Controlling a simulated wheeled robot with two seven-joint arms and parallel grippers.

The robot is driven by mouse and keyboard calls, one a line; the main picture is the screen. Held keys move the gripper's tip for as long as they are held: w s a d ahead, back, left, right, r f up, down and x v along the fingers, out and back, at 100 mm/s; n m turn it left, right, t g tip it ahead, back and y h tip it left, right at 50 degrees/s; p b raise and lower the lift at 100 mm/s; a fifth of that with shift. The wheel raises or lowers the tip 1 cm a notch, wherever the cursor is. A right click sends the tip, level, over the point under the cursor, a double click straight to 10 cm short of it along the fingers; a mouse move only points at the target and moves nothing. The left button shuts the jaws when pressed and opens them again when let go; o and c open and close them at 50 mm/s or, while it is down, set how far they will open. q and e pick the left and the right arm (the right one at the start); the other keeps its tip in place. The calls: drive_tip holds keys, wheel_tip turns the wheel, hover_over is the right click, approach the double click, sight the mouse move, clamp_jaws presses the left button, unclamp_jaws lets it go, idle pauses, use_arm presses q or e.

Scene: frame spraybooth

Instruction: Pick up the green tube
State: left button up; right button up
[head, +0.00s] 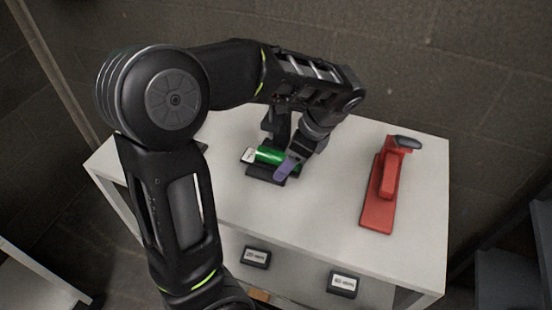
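The green tube (268,155) lies on its side on the white table, with a pale end at its left. A dark holder or base (262,172) shows beneath it. My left gripper (279,155) is down at the tube, pointing to the lower left. One dark finger is behind the tube and a purple-grey finger is in front, overlapping its right part. The right end of the tube is hidden by the gripper. I cannot tell whether the fingers touch the tube. My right gripper is not in view.
A red tool with a dark top (388,188) stands on the right of the white table (325,215). Two dark labelled boxes (257,257) (342,284) sit at the table's front, lower down. The tabletop between tube and red tool is clear.

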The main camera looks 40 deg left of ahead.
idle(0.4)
use_arm(q)
clamp_jaws()
idle(0.6)
